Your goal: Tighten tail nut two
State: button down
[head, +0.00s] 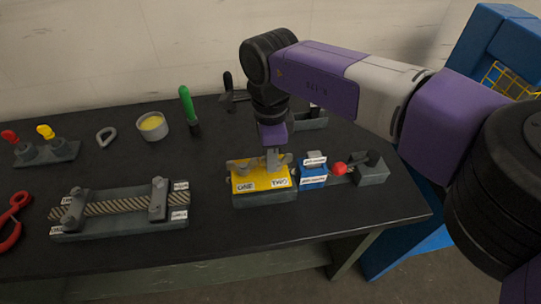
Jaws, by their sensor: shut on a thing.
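A yellow plate (262,184) on a grey base (264,199) carries the labels ONE and TWO on its front. A grey wing-shaped nut (239,167) stands above ONE. My gripper (273,162) points down at the spot above TWO, with its fingers shut on the grey tail nut two (285,159). The fingers hide most of that nut, so how far it is turned does not show.
Right of the plate are a blue block (313,174) and a grey block with a red knob (340,169). Behind stand a green-handled tool (187,105) and a bowl (152,126). Red-handled tool (14,221) is far left.

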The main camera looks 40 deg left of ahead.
jog(key=c, duration=1.5)
grip_release()
jog(key=shift+r+b, duration=0.6)
jog(key=shift+r, duration=3.3)
